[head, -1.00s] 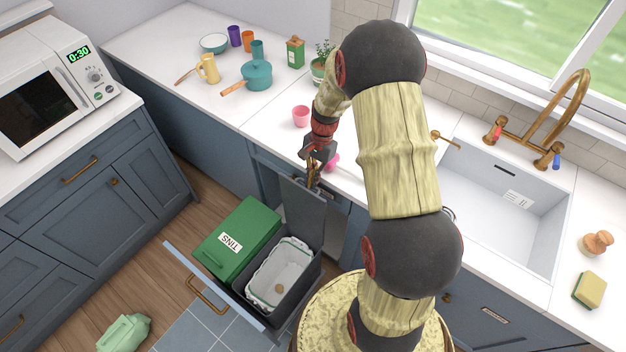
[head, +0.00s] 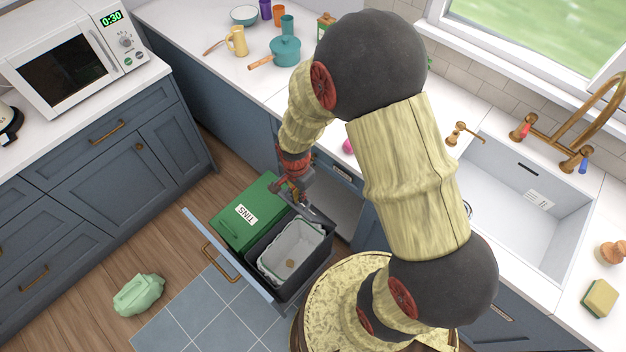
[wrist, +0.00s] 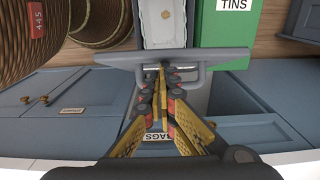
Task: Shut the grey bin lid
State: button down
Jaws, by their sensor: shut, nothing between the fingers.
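The grey bin (head: 287,282) stands in the pulled-out drawer, with a white liner inside and its mouth uncovered. Its grey lid (head: 317,216) is raised at the back of the bin and tilted. In the wrist view the lid (wrist: 222,56) is nearly edge-on, with a loop handle. My gripper (head: 297,197) is shut and empty at the lid's upper edge. In the wrist view its fingertips (wrist: 162,66) overlap the lid's edge; whether they touch it I cannot tell.
A green TINS bin (head: 240,222) is shut beside the grey bin. The drawer front (head: 222,250) stands out over the floor. A green bag-like object (head: 138,294) lies on the floor at left. The counter (head: 205,70) runs behind, with a teal pan (head: 285,52).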

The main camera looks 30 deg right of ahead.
jog(key=s+a+f+b, duration=0.3)
jog(key=a+f, duration=0.2)
jog(key=a, duration=0.2)
jog(key=s+a+f+b, duration=0.2)
jog(key=a+f+b, duration=0.1)
jog(key=a+f, duration=0.3)
jog(key=s+a+f+b, duration=0.1)
jog(key=a+f+b, duration=0.3)
jog(key=f, duration=0.3)
jog(key=s+a+f+b, duration=0.1)
jog(key=a+f+b, duration=0.3)
jog(key=f+b, duration=0.2)
jog(key=shift+s+f, duration=0.35)
jog(key=shift+f, duration=0.35)
jog(key=shift+a, duration=0.1)
